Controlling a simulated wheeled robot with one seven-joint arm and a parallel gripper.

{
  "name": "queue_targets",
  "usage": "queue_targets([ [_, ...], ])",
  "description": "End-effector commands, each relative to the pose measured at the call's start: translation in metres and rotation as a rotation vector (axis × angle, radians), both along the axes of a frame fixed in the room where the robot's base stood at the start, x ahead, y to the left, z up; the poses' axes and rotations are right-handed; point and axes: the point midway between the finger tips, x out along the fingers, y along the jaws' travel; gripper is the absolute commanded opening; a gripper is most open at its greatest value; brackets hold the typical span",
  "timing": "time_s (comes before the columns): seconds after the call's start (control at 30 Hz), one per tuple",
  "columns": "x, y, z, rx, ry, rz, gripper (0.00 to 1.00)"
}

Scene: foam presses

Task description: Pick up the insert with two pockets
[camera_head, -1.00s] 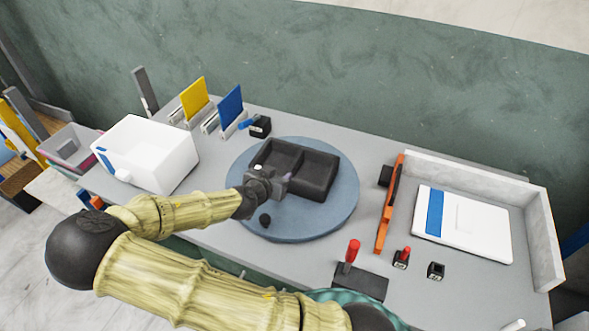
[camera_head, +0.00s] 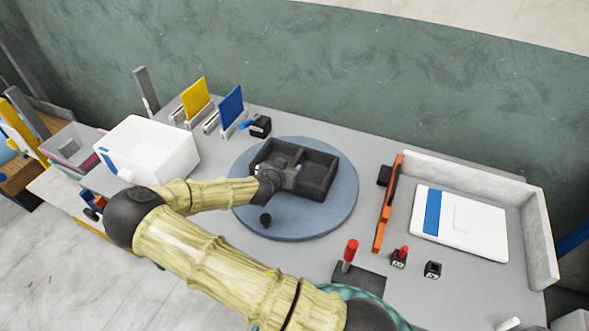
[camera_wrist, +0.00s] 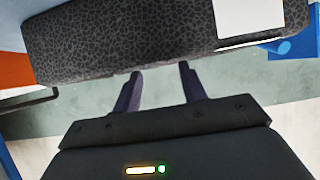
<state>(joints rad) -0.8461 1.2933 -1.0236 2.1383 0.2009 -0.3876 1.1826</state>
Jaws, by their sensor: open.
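The dark grey foam insert (camera_head: 318,162) with two square pockets sits on a round blue-grey disc (camera_head: 338,208) at the middle of the table. My gripper (camera_head: 292,178) is at the near side of the insert, in front of its left pocket and divider, and hides part of that pocket. In the wrist view the two fingers (camera_wrist: 160,71) are apart with nothing clearly between them. Their tips reach the edge of a dark speckled foam surface (camera_wrist: 120,42). I cannot tell whether they touch it.
A small dark knob (camera_head: 265,220) is on the disc near my arm. A white box (camera_head: 152,152) stands left, an orange bar (camera_head: 385,215) right. A white panel with a blue stripe (camera_head: 465,222) lies by grey walls. A red-handled tool (camera_head: 350,255) is at the front.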

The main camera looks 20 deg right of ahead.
Motion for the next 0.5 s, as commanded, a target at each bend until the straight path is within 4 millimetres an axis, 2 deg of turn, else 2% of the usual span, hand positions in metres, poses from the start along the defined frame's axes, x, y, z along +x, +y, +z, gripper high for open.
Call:
queue_targets([
  [0.23,0.023,-0.022,-0.011,-0.002,0.002,-0.001,0.42],
  [0.5,0.028,-0.027,-0.017,0.0,0.001,-0.001,0.42],
])
